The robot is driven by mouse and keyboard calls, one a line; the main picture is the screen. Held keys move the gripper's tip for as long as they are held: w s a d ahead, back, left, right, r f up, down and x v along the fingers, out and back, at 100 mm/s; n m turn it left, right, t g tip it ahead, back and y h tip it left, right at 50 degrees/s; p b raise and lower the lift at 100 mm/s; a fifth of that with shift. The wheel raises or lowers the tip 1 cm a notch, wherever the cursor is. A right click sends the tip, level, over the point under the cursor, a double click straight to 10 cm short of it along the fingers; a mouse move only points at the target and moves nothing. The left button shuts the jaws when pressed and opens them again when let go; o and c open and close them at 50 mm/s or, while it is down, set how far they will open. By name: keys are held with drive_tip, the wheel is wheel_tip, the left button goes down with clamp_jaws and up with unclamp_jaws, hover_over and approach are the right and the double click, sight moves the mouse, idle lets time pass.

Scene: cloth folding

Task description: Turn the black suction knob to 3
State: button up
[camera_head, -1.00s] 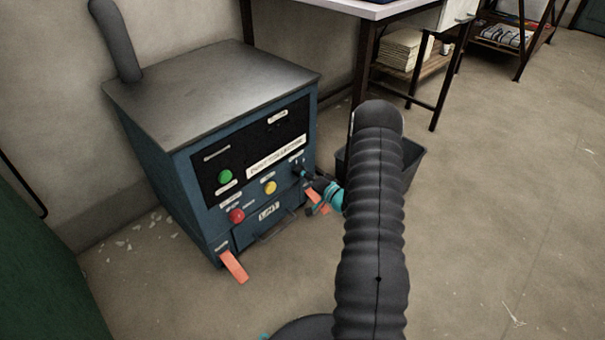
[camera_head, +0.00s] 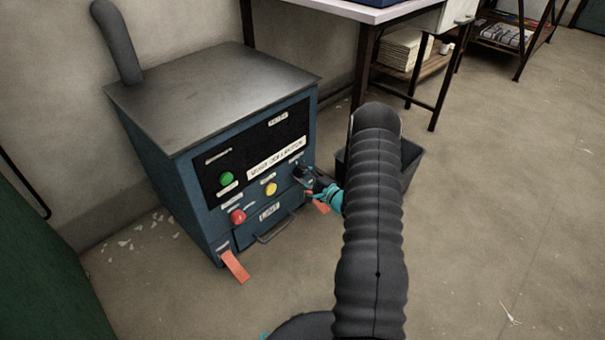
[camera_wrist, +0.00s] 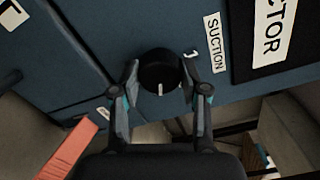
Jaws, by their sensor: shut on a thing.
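The black suction knob (camera_wrist: 158,72) is on the blue front panel of the dust collector, beside a white SUCTION label (camera_wrist: 215,43) in the wrist view. A white pointer line on the knob points toward the bottom of the wrist view. My gripper (camera_wrist: 160,80) has one finger on each side of the knob and is shut on it. In the head view my gripper (camera_head: 305,176) is at the right side of the dust collector (camera_head: 215,150); it hides the knob there.
The panel also carries a green button (camera_head: 226,179), a red button (camera_head: 237,216) and a yellow button (camera_head: 271,189). An orange tag (camera_head: 235,266) sticks out at the lower left. A dark bin (camera_head: 411,165) and a table (camera_head: 375,12) stand to the right.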

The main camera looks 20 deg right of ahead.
drive_tip(key=shift+d+r+m, duration=0.1)
drive_tip(key=shift+m, duration=0.9)
drive_tip(key=o, duration=1.1)
drive_tip(key=shift+o, duration=0.2)
drive_tip(key=shift+s, duration=0.1)
drive_tip(key=v, duration=1.1)
drive_tip(key=shift+s, duration=0.4)
drive_tip(key=shift+d, duration=0.1)
